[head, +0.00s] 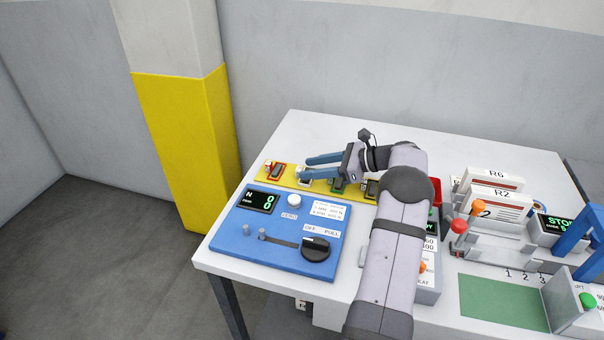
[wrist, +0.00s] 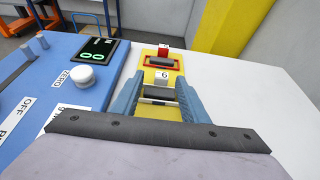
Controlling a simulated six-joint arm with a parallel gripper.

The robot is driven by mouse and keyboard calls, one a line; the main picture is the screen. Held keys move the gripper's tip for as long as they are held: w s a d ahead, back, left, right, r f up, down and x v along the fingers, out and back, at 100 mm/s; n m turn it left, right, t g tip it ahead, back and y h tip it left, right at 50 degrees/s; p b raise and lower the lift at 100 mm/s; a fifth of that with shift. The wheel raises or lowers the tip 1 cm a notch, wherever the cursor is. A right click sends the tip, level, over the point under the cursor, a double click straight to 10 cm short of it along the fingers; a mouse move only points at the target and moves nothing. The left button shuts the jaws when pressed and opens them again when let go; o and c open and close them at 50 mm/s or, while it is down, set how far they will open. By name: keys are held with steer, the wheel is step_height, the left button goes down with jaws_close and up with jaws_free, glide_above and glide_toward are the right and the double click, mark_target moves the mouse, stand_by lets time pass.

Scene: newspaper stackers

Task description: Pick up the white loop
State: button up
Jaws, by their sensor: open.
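The white loop (head: 304,181) sits on a yellow strip (head: 322,186) on the table, between a red loop (head: 274,171) and a green loop (head: 338,185). In the wrist view a white loop with a dark bar (wrist: 157,101) shows between my fingers, behind a small tag reading 6 (wrist: 163,79). My gripper (head: 305,167) is open, with its blue fingers reaching left over the strip. In the wrist view my gripper (wrist: 160,83) has a finger on either side of the loop, and nothing is gripped. Contact with the loop cannot be told.
A blue panel (head: 258,258) with a display, knob and sliders lies beside the strip. The red loop (wrist: 161,62) stands just beyond in the wrist view. A yellow-and-white pillar (head: 185,130) rises behind the table. White tabletop (wrist: 225,105) right of the strip is clear.

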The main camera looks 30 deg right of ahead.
mark_target(301, 169)
steer(key=p+x, duration=0.1)
steer(key=x, duration=0.4)
steer(key=shift+d, duration=0.15)
jaws_close()
